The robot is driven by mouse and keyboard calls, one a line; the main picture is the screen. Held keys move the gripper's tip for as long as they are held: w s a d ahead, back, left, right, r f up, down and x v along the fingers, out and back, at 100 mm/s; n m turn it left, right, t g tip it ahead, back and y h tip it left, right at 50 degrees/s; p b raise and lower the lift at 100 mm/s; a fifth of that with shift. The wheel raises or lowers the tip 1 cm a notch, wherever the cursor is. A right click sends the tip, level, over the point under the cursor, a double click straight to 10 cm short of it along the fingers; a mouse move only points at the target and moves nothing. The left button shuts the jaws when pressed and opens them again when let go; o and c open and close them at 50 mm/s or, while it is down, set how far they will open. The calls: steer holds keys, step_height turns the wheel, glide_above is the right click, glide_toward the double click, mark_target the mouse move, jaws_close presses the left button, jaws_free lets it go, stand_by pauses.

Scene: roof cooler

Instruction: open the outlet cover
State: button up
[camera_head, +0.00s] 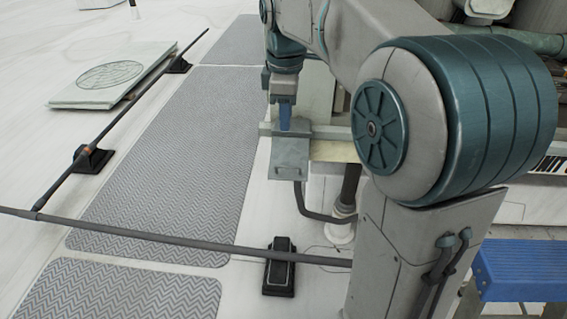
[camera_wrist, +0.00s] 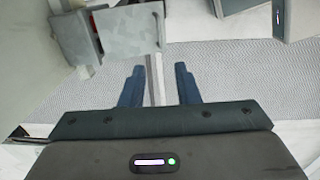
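The outlet cover (camera_head: 290,157) is a small grey flap with a thin handle near its lower edge, on the light housing in the middle of the head view. In the wrist view the grey cover plate (camera_wrist: 128,32) is at the upper left, angled out from a darker grey outlet box (camera_wrist: 75,38); how far it stands open I cannot tell. My gripper (camera_wrist: 158,84) has its two blue fingers apart with nothing held between them. In the head view my gripper (camera_head: 285,118) is at the cover's upper edge; contact is unclear, and the cover lies beyond the fingertips in the wrist view.
A thin grey rail (camera_head: 180,240) on black feet crosses the front and left. Patterned grey walkway mats (camera_head: 165,150) cover the roof. A pale roof hatch (camera_head: 115,75) lies at the left. A blue step (camera_head: 520,268) stands at the lower right. A pipe (camera_head: 347,190) runs beside the cover.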

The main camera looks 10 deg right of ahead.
steer(key=b, duration=0.2)
glide_toward(286, 159)
steer(key=s+f, duration=0.2)
steer(key=s+a+f, duration=0.1)
steer(key=s+f, duration=0.1)
steer(key=f, duration=0.1)
steer(key=shift+s+f, duration=0.15)
steer(key=shift+f, duration=0.05)
jaws_close()
